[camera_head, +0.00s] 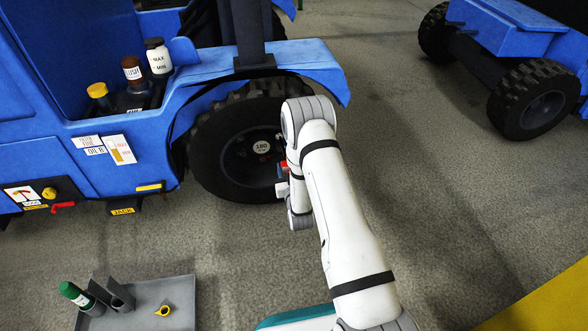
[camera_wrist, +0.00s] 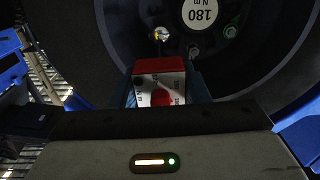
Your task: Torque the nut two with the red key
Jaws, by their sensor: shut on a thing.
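My gripper (camera_wrist: 158,80) is shut on the red key (camera_wrist: 158,64), which has a red top and a white face with small dark marks and a red spot. In the head view my gripper (camera_head: 283,178) is in front of the dark wheel (camera_head: 232,165), by the right side of its hub. The hub has a white "180 Nm" label (camera_wrist: 200,13). Several nuts show around it: a bright one with a yellow spot (camera_wrist: 161,34) just beyond the key, one below the label (camera_wrist: 193,52), and a greenish one at right (camera_wrist: 231,25). Which is nut two, and whether the key touches one, I cannot tell.
The blue vehicle (camera_head: 105,150) carries bottles (camera_head: 158,57) and a low "JACK" label (camera_head: 123,211). A grey tray (camera_head: 180,290) holds a green-capped bottle (camera_head: 75,294) and a yellow ring (camera_head: 163,310). A blue trailer (camera_head: 505,28) stands at right. Grey floor between is clear.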

